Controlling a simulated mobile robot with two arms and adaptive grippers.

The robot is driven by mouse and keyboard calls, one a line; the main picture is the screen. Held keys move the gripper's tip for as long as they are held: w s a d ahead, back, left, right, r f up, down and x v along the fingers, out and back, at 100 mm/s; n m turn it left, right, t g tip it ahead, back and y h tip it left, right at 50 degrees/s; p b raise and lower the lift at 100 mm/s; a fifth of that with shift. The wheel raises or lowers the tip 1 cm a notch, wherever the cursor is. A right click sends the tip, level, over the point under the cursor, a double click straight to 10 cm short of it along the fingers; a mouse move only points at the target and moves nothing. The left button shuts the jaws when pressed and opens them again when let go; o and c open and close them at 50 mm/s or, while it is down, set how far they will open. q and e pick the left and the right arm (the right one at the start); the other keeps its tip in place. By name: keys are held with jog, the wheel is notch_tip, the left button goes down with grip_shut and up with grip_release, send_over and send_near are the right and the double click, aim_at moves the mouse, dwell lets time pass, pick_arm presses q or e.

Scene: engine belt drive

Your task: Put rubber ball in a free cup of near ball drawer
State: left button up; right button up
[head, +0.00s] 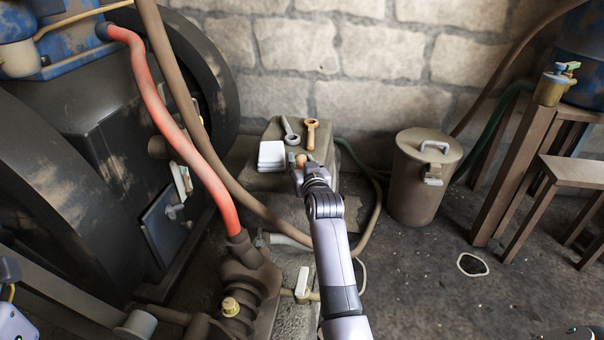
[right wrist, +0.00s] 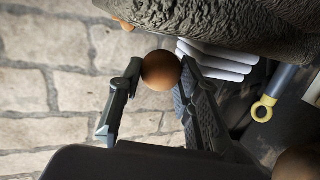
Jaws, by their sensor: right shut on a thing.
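The rubber ball, a brown-orange ball (right wrist: 161,70), sits between the fingertips of my right gripper (right wrist: 158,84) in the right wrist view. In the head view the ball (head: 301,159) shows small at the tip of my right gripper (head: 303,168), beside the stone block. My right gripper is shut on the ball. I cannot make out a ball drawer or its cups in either view. My left gripper does not show.
A stone block (head: 268,183) carries a white stack (head: 271,155), a grey ring-ended tool (head: 290,131) and an orange one (head: 311,134). A lidded bin (head: 423,178) stands right of it. Engine and red hose (head: 160,108) fill the left.

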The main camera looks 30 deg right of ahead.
jog(key=shift+f, duration=0.9)
jog(key=shift+r, duration=0.1)
jog(key=o, duration=1.1)
